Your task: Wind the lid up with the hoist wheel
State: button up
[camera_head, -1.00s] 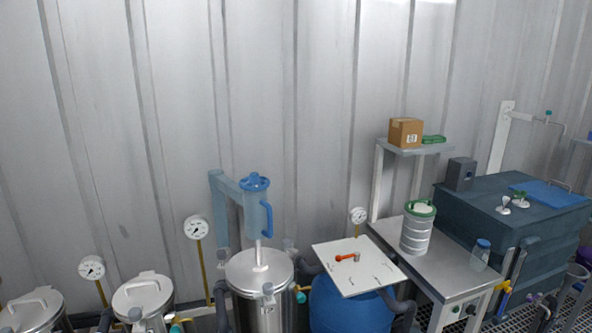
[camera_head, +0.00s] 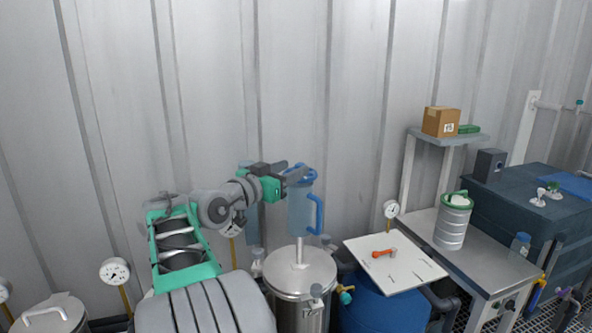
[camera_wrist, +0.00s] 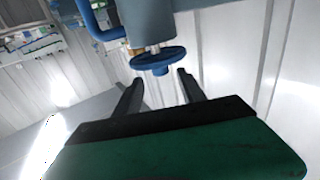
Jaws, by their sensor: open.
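The blue hoist wheel (camera_head: 304,173) sits on top of the blue hoist body (camera_head: 301,211), which has a handle on its right side. A pale rod runs down from the hoist to the steel lid (camera_head: 300,279) on a vessel. The lid appears to rest on the vessel top. My gripper (camera_head: 290,172) reaches in from the left at wheel height and partly hides the wheel. In the wrist view the wheel (camera_wrist: 160,61) lies just beyond and between the fingertips of my open gripper (camera_wrist: 160,78). I cannot tell whether they touch it.
A white board (camera_head: 395,263) with an orange-handled tool (camera_head: 384,253) lies on a blue drum right of the vessel. A steel table (camera_head: 470,243) bears a ribbed canister (camera_head: 453,221). A gauge (camera_head: 391,209) stands nearby. The wall behind is bare.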

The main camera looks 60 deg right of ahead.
jog(key=shift+w+d+f, duration=0.1)
jog(key=shift+d+f, duration=0.1)
jog(key=shift+f, duration=0.1)
jog(key=d, duration=0.2)
jog(key=s+d+p, duration=0.1)
jog(key=d, duration=0.1)
jog(key=d+p, duration=0.1)
jog(key=d, duration=0.1)
jog(key=shift+s+d+r, duration=0.1)
jog(key=shift+s+d, duration=0.2)
jog(key=shift+d, duration=0.45)
jog(key=shift+a, duration=0.1)
grip_shut()
